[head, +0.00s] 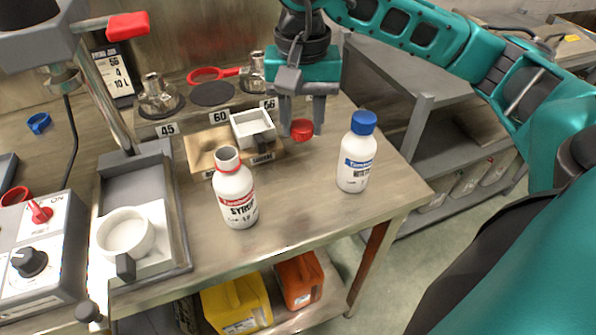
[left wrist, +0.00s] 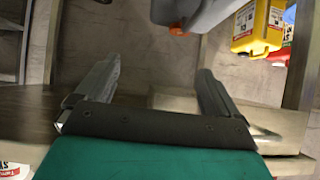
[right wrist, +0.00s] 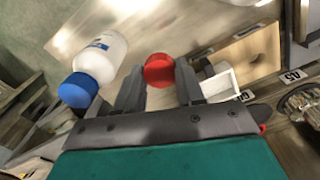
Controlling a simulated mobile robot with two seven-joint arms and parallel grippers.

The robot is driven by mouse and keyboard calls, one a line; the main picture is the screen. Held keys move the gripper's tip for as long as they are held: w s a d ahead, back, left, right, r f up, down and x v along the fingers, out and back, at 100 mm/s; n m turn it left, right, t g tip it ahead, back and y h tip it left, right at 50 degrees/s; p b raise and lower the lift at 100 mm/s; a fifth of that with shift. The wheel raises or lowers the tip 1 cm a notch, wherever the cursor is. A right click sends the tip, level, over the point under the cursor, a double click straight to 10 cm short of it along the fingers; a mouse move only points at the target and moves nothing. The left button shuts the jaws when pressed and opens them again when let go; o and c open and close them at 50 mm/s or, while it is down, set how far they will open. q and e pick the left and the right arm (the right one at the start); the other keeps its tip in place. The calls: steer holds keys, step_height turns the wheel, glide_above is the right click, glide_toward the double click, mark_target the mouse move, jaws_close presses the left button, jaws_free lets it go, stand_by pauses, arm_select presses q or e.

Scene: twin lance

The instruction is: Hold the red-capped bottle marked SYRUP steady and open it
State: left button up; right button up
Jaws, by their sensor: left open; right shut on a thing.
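The SYRUP bottle (head: 236,193) stands upright and uncapped on the table in the head view, its neck open with a red ring. My right gripper (head: 303,125) is shut on the red cap (head: 302,130), held above the table to the right of the bottle. The right wrist view shows the red cap (right wrist: 159,70) between the right fingertips (right wrist: 160,80). My left gripper (left wrist: 150,85) is open and empty in the left wrist view; it is not seen in the head view. Part of a white labelled thing (left wrist: 14,171) shows at that view's lower left corner.
A blue-capped white bottle (head: 357,155) stands upright at the table's right. Behind the SYRUP bottle are a wooden block (head: 207,146) and a white square dish (head: 252,127). A white mortar-like cup (head: 126,234) sits at left. Yellow (head: 237,304) and orange (head: 299,281) jugs stand below the table.

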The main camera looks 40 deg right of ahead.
glide_above(301, 182)
step_height(301, 182, down, 7)
steer(key=shift+f, duration=0.1)
arm_select(q)
steer(key=shift+w+d+r+b, duration=0.1)
steer(key=shift+w+b, duration=0.3)
steer(key=shift+w, duration=0.05)
arm_select(e)
steer(key=shift+f, duration=2.05)
steer(key=shift+f, duration=0.15)
steer(key=o, duration=0.7)
arm_select(q)
steer(key=shift+d, duration=0.1)
arm_select(e)
steer(key=o, duration=0.5)
steer(key=shift+c, duration=0.2)
